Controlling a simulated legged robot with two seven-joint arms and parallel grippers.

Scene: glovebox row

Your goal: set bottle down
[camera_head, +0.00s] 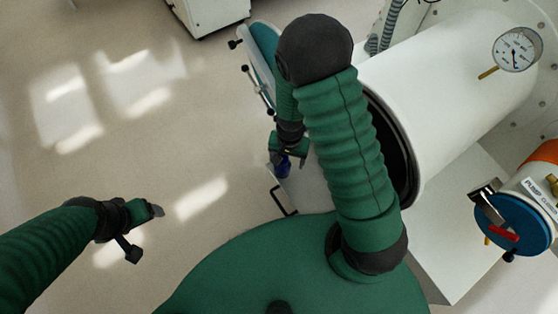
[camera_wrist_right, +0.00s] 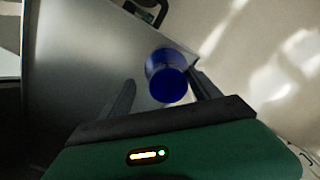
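The bottle shows its dark blue cap (camera_wrist_right: 167,80) between the two fingers of my right gripper (camera_wrist_right: 163,86) in the right wrist view. The fingers stand apart, with a visible gap between the left finger and the cap. In the head view, the blue bottle (camera_head: 284,168) is just below my right gripper (camera_head: 287,158), over or on the grey tray (camera_head: 305,187). Whether its base touches the tray is hidden. My left gripper (camera_head: 155,211) is over the floor at the lower left, away from the bottle; its finger opening is unclear.
The tray has a black handle (camera_head: 283,203) and lies by the open mouth of a white cylindrical chamber (camera_head: 440,90). A round door (camera_head: 264,45) stands open behind my right arm. A gauge (camera_head: 516,50) and a blue-capped port (camera_head: 512,225) are at right. The left floor is clear.

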